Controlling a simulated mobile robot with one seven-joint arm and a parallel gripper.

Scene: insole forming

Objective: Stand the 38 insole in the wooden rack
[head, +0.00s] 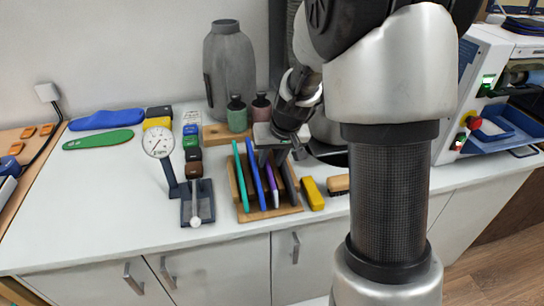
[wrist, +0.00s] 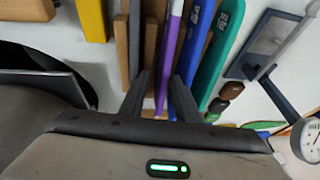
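The wooden rack (head: 270,214) stands on the white counter. Several insoles stand upright in it: a teal one (head: 240,178), a blue one (head: 256,180), a purple one (head: 271,184) and a dark grey one (head: 289,182). In the wrist view the teal (wrist: 218,50), blue (wrist: 190,45) and purple (wrist: 171,50) insoles show edge-on; small markings on them are not readable, so I cannot tell which is 38. My gripper (wrist: 160,82) is open over the rack, pointing down. The purple insole passes between its fingers, closer to the right one, with a gap left.
A blue insole (head: 107,119) and a green insole (head: 98,139) lie flat at the left. A dial gauge (head: 159,143) stands left of the rack. A yellow block (head: 312,193) and a brush (head: 339,184) lie right of it. A grey vase-like form (head: 230,75) stands behind.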

